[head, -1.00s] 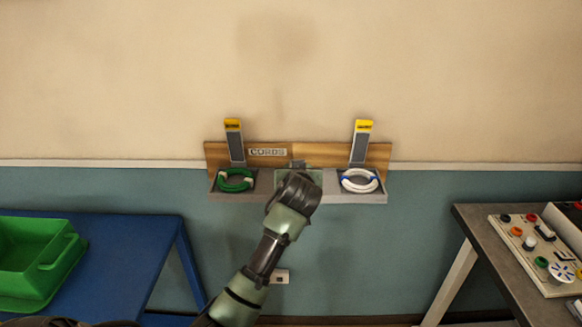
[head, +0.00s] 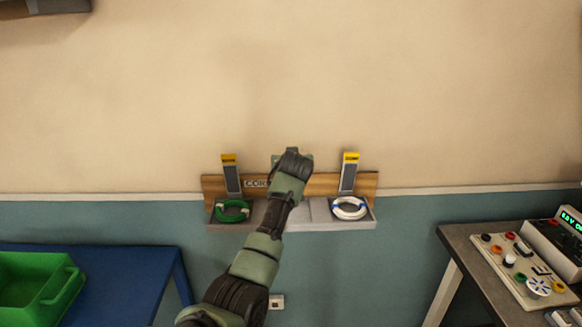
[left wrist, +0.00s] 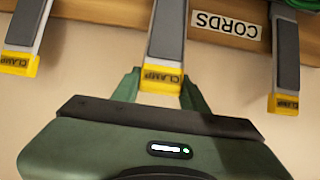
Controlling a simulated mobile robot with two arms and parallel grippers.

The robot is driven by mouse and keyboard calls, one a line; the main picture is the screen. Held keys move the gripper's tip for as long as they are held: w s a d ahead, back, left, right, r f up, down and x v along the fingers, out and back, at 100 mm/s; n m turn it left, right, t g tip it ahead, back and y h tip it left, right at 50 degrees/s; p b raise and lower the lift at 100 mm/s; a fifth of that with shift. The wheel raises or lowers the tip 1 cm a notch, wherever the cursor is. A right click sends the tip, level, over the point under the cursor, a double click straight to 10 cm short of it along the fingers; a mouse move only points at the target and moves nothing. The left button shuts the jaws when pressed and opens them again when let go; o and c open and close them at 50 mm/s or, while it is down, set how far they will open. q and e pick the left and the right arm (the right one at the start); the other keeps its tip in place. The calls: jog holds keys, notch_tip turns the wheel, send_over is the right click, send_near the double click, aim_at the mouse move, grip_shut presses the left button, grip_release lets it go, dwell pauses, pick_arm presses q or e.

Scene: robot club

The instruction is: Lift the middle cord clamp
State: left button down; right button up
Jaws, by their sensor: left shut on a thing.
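The middle cord clamp (left wrist: 166,45) is a grey lever with a yellow tip marked CLAMP. In the left wrist view it stands between the green fingers of my left gripper (left wrist: 160,80), which is shut on its yellow end. In the head view my left gripper (head: 292,157) is above the wooden cord rack (head: 325,183) and hides the clamp; the lever appears raised, much like its neighbours. The left clamp (head: 231,175) and right clamp (head: 349,174) both stand up against the wall. My right gripper is not in view.
A green cord (head: 232,211) and a white-blue cord (head: 349,208) lie in the outer bays of the grey tray (head: 318,225). A blue table (head: 130,262) with a green bin (head: 40,290) is left. A grey bench (head: 462,250) with a control panel (head: 515,268) is right.

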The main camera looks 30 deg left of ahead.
pick_arm(q)
jog(key=shift+w+a+r+g+h+p, duration=0.3)
jog(key=shift+w+a+g, duration=0.2)
jog(key=shift+w, duration=0.2)
jog(key=shift+w+f, duration=0.1)
jog(key=shift+f, duration=0.15)
jog(key=c, duration=0.8)
grip_release()
jog(key=shift+w+f, duration=0.1)
jog(key=shift+o, duration=0.2)
jog(key=b+v, duration=0.2)
jog(key=v, duration=0.5)
jog(key=shift+s+r+b, duration=0.3)
